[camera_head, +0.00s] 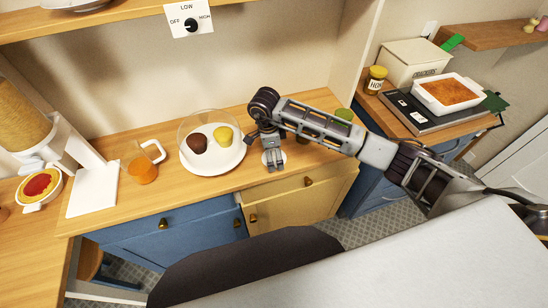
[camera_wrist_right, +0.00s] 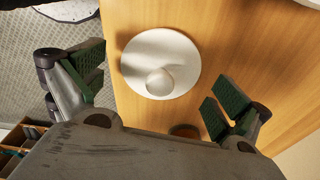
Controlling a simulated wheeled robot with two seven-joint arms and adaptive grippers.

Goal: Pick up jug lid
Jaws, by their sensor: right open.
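The jug lid (camera_wrist_right: 182,52) is a white disc with a round knob. In the wrist view it lies on the wooden counter between the two fingers. In the head view a small part of the lid (camera_head: 265,158) shows at the counter's front edge, mostly hidden by my right gripper. My right gripper (camera_head: 275,165) points down over it, open and empty; its green-padded fingers also show in the wrist view (camera_wrist_right: 160,88). A clear jug (camera_head: 143,170) with orange liquid stands farther left. My left gripper is not in view.
A white plate (camera_head: 212,165) with a brown and a yellow item under a clear dome is just left of my right gripper. Jars stand behind my right forearm. Drawers lie below the counter edge.

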